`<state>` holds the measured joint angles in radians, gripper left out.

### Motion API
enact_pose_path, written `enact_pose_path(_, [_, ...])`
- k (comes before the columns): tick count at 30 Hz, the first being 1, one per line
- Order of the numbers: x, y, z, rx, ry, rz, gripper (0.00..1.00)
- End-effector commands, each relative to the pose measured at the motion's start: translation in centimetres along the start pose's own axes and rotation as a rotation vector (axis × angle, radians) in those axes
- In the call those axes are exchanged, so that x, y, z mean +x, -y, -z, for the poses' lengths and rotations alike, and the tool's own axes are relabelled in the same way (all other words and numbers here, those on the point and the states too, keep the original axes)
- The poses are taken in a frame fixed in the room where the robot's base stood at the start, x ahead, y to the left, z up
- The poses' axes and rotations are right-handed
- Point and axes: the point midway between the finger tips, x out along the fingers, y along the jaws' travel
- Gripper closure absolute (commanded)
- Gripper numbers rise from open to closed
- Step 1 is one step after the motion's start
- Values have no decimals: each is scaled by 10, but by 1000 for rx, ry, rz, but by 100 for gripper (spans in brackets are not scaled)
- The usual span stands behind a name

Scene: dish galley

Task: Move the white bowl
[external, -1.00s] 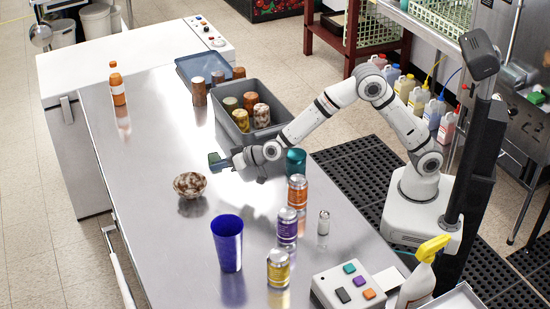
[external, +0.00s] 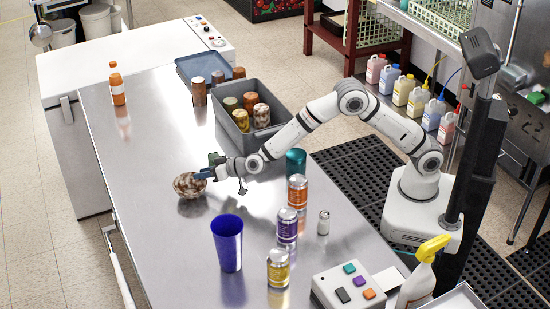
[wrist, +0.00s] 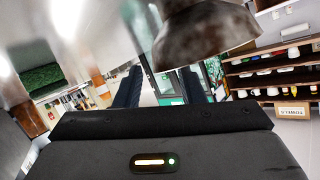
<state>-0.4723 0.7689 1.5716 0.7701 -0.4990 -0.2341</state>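The bowl (external: 186,188) is mottled brown and off-white, not plain white. It sits on the steel table (external: 150,150), left of the middle. My gripper (external: 207,168) is at its right side, low, with a finger overlapping the right rim in the external view; I cannot tell if they touch. In the wrist view, the two dark blue fingers (wrist: 160,82) stand apart with a gap between them. The bowl (wrist: 205,38) fills the top there, large and blurred, and lies above the right finger.
A blue cup (external: 228,245), several cans such as the orange one (external: 297,193), a small shaker (external: 324,222) and a teal cup (external: 296,162) stand to the right and front. A grey bin (external: 262,134) is behind. An orange bottle (external: 117,86) stands far left.

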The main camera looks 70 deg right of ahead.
Motion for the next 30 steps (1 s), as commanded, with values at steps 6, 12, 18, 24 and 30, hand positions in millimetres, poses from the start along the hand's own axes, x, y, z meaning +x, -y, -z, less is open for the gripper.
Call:
enact_pose_path(6, [25,0,1,0,-1,0,64])
enact_pose_path(12, [32,0,0,0,0,0,64])
enact_pose_path(18, [32,0,0,0,0,0,64])
enact_pose_path(24, [32,0,0,0,0,0,80])
enact_pose_path(30, [32,0,0,0,0,0,96])
